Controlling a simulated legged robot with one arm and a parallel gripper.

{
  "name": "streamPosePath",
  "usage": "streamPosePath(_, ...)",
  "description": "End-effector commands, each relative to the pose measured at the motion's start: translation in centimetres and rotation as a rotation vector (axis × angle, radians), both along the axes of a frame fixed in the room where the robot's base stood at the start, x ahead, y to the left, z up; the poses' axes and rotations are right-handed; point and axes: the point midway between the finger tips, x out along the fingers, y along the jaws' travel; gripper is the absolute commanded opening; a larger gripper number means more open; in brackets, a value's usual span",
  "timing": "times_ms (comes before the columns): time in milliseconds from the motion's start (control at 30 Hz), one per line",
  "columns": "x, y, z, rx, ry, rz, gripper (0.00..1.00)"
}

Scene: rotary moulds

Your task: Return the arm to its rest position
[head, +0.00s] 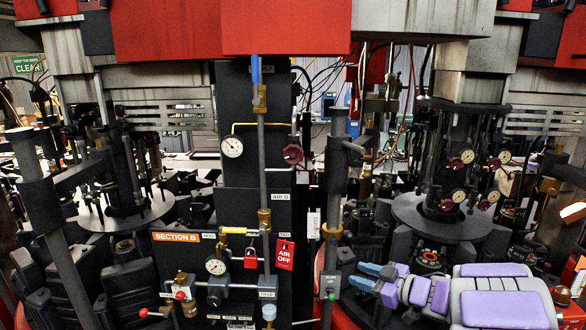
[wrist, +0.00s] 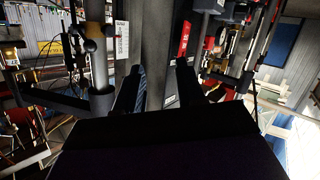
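My arm, purple and grey, reaches in from the lower right of the head view. My gripper (head: 363,277) has blue-tinted fingers and points left, toward the Section B panel (head: 175,262). In the wrist view my gripper (wrist: 159,70) shows two dark fingers spread apart, with a grey post (wrist: 160,92) visible in the gap behind them. Nothing is seen held between the fingers. A red AIR OFF tag (head: 284,254) hangs on the panel, right of a red padlock (head: 250,259). A red tag (wrist: 184,40) also shows beyond the right finger in the wrist view.
A vertical pipe (head: 331,200) stands just left of my gripper. Round mould tables stand on the left (head: 120,215) and right (head: 440,222). Dark machine parts crowd around my arm, leaving little free room.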

Motion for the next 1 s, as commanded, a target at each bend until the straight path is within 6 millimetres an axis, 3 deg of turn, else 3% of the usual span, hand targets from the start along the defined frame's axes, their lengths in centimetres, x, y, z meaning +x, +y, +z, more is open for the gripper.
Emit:
streamPosePath(100, 1.8, -2.1, 1.7, -0.106, -0.028, -0.177, 0.39)
streamPosePath(233, 2.6, -5.4, 3.8, -0.213, -0.032, -0.407, 0.39)
streamPosePath(367, 1.4, -8.7, 5.2, -0.288, 0.01, -0.626, 0.39)
streamPosePath(467, -0.7, -10.9, 5.8, -0.324, 0.07, -0.78, 0.39)
streamPosePath(600, -5.1, -12.8, 5.6, -0.353, 0.199, -0.965, 0.39)
streamPosePath(733, -10.5, -13.2, 4.0, -0.361, 0.368, -1.094, 0.39)
streamPosePath(867, -16.7, -11.7, 1.8, -0.359, 0.57, -1.169, 0.39)
streamPosePath(1000, -24.2, -8.5, -1.2, -0.36, 0.826, -1.182, 0.39)
